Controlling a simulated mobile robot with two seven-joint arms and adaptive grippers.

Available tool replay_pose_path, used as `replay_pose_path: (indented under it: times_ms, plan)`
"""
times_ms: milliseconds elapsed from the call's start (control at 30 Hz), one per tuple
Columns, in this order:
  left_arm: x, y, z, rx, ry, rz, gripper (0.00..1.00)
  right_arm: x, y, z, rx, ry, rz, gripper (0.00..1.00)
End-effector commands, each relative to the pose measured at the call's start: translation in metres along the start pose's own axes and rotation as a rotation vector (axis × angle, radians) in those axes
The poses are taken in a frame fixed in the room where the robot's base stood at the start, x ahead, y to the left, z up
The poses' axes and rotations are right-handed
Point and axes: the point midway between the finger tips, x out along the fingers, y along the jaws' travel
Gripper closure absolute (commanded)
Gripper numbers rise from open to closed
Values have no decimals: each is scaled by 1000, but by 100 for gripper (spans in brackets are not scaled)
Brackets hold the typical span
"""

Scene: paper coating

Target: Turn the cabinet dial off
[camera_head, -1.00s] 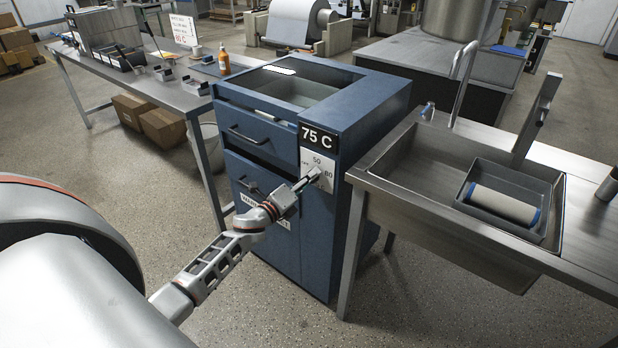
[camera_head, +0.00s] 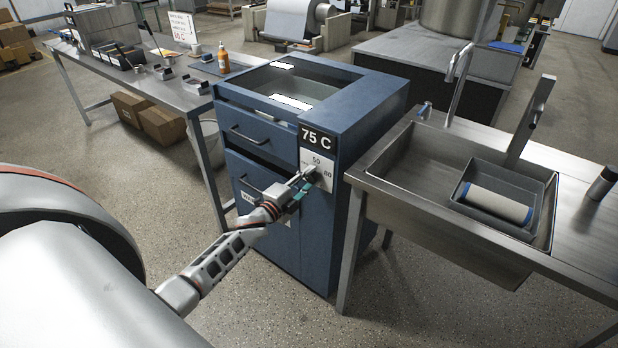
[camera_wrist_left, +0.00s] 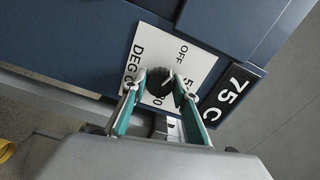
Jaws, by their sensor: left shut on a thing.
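The blue cabinet (camera_head: 318,232) stands in the middle of the head view. Its white dial plate (camera_head: 325,168) is on the front, under a black display (camera_head: 317,136) reading 75 C. In the left wrist view, the round dark dial (camera_wrist_left: 158,78) sits on the plate, marked OFF and with numbers. Its white pointer line slants up and right; I cannot tell its exact setting. My left gripper (camera_head: 305,181) is shut on the dial, with teal-sided fingers on both sides of it in the left wrist view (camera_wrist_left: 157,88). In the head view the gripper mostly hides the dial. My right gripper is not in view.
A steel sink bench (camera_head: 372,176) stands close to the cabinet's right, holding a tray (camera_head: 470,172) with a roller. A steel worktable (camera_head: 175,97) stands to the left, with boxes (camera_head: 160,124) beneath. The floor in front is clear.

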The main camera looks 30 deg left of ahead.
Motion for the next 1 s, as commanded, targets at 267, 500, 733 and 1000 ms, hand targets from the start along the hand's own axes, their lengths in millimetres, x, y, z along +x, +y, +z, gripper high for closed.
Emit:
replay_pose_path:
  times_ms: [267,500,733,1000]
  plan:
    - [0,-1,1,-30,-1,-1,93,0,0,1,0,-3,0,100]
    - [0,-1,1,-30,-1,-1,93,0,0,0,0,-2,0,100]
    - [0,0,0,-29,-1,-1,55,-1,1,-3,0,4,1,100]
    - [-2,0,0,-28,0,0,55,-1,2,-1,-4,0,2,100]
